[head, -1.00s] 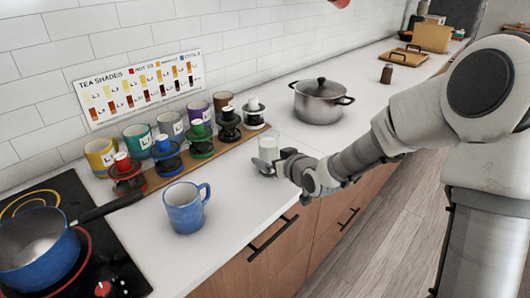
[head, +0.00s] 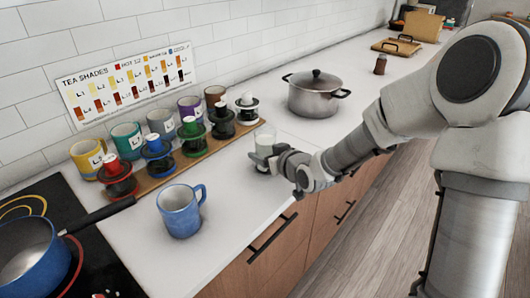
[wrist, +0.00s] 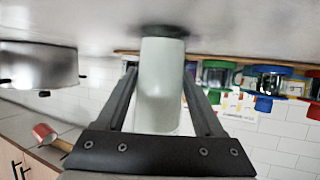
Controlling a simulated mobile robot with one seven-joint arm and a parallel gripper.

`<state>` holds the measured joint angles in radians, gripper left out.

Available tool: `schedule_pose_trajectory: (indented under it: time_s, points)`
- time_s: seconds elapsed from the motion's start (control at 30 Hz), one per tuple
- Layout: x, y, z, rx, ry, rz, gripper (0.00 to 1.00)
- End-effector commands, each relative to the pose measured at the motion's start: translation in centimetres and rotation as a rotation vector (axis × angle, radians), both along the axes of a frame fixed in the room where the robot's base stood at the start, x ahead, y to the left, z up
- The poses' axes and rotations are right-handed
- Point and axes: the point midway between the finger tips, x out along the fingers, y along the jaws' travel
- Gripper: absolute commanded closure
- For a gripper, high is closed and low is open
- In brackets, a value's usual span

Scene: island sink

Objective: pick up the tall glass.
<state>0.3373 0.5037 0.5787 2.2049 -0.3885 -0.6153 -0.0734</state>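The tall glass (head: 265,135) is clear with pale, whitish contents. It stands upright on the white counter near its front edge, to the right of the wooden board. In the wrist view, which is upside down, the glass (wrist: 161,85) fills the space between my two fingers. My gripper (wrist: 160,75) is open around the glass, with one finger on each side and a narrow gap visible. In the head view my gripper (head: 262,154) reaches in from the right, low, and hides part of the glass's lower half.
A wooden board (head: 190,166) with several mugs and coloured drippers runs along the wall behind. A blue mug (head: 180,211) stands at the front left. A steel pot (head: 315,97) stands behind right. A blue saucepan (head: 32,255) sits on the hob.

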Motion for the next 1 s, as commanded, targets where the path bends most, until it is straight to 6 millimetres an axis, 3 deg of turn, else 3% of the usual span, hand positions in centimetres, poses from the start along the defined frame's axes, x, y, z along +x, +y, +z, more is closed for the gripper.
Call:
schedule_pose_trajectory:
  time_s: [0.03, 0.3, 0.67, 1.0]
  points:
    - [0.0, 0.0, 0.0, 0.0, 0.0, 0.0, 0.52]
    - [0.0, 0.0, 0.1, 0.001, -0.002, 0.0, 0.98]
    - [0.0, 0.0, 0.2, 0.001, -0.002, 0.0, 0.98]
    - [0.1, 0.0, 1.8, 0.0, -0.004, 0.0, 0.98]
